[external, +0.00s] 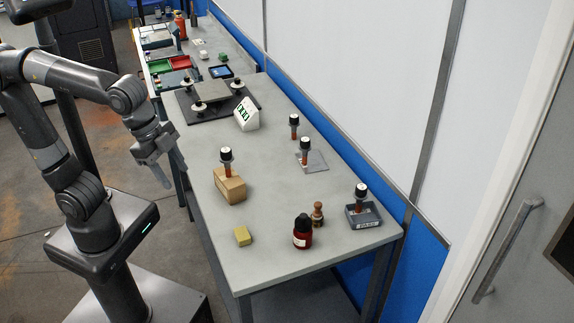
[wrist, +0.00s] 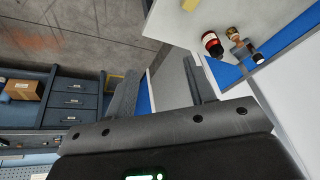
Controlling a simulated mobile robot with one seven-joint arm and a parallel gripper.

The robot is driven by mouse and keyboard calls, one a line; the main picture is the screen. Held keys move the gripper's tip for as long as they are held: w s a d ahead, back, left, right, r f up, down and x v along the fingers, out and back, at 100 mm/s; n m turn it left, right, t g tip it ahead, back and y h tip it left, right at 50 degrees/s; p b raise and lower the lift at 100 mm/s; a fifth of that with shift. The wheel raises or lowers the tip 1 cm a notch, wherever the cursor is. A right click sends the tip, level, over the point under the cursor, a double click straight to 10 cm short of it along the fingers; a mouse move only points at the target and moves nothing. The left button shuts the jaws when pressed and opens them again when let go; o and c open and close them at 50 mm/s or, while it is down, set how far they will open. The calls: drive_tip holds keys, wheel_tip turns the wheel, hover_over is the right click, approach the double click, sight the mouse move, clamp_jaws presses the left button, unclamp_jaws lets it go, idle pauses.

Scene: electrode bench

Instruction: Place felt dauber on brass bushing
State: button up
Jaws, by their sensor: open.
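My gripper (external: 172,176) is open and empty, in the air off the left side of the bench. Both fingers show apart in the wrist view (wrist: 160,68). A small brown turned piece (external: 317,214), perhaps the felt dauber, stands upright near the bench's front end. It also shows in the wrist view (wrist: 232,34). Several black-capped pieces with copper-brown stems stand upright: one in a tan block (external: 230,187), one on a thin grey plate (external: 318,163), one in a grey tray (external: 371,218), one behind the plate. I cannot tell which thing is the brass bushing.
A dark red bottle (external: 302,234) stands next to the brown piece, and a yellow block (external: 242,237) lies near the front left. A dark platform (external: 245,98), a white angled box (external: 247,114) and red and green bins are farther back. The middle of the bench is clear.

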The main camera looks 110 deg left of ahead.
drive_tip(key=s+d+f, duration=0.1)
drive_tip(key=s+f, duration=0.1)
drive_tip(key=s, duration=0.3)
drive_tip(key=s+d+f+n+t, duration=0.1)
drive_tip(key=s+d+f, duration=0.1)
drive_tip(key=s, duration=0.4)
drive_tip(key=shift+d+f+h, duration=0.3)
drive_tip(key=shift+f, duration=0.55)
